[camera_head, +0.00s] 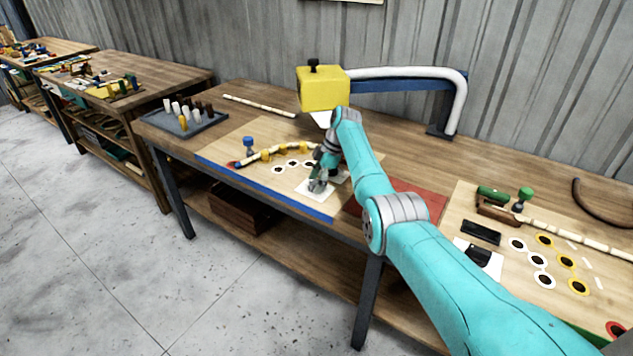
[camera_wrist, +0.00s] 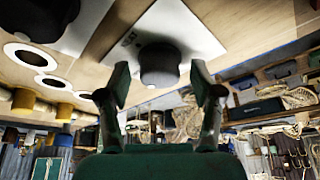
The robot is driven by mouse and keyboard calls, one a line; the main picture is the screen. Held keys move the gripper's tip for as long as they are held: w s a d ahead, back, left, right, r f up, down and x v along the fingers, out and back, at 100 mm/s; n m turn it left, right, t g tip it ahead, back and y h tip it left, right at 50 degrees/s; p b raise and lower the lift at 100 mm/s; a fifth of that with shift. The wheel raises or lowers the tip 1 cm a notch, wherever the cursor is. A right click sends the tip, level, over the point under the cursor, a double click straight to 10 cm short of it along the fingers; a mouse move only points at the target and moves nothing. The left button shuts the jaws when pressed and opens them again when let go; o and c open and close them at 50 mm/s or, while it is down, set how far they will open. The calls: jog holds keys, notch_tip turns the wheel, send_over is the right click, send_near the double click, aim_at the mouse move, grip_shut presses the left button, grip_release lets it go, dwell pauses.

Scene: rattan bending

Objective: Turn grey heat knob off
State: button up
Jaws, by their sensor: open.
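A dark grey, rounded knob (camera_wrist: 159,66) stands on a white plate (camera_wrist: 180,27) with small dark print in the wrist view. My gripper (camera_wrist: 160,80) is open, with one finger on each side of the knob. I cannot tell whether either finger touches it. In the head view my gripper (camera_head: 320,183) is low over the white plate (camera_head: 316,194) near the front edge of the left board. The knob is not clear there behind the gripper.
The pale board (camera_head: 240,158) holds a curved rattan rod (camera_head: 288,149), yellow pegs and white rings. A yellow box (camera_head: 323,88) on a blue arm overhangs behind my arm. A peg tray (camera_head: 182,122) stands left. A second board (camera_head: 500,262) lies right.

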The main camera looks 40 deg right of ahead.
jog(key=v, duration=1.2)
dwell(0.3)
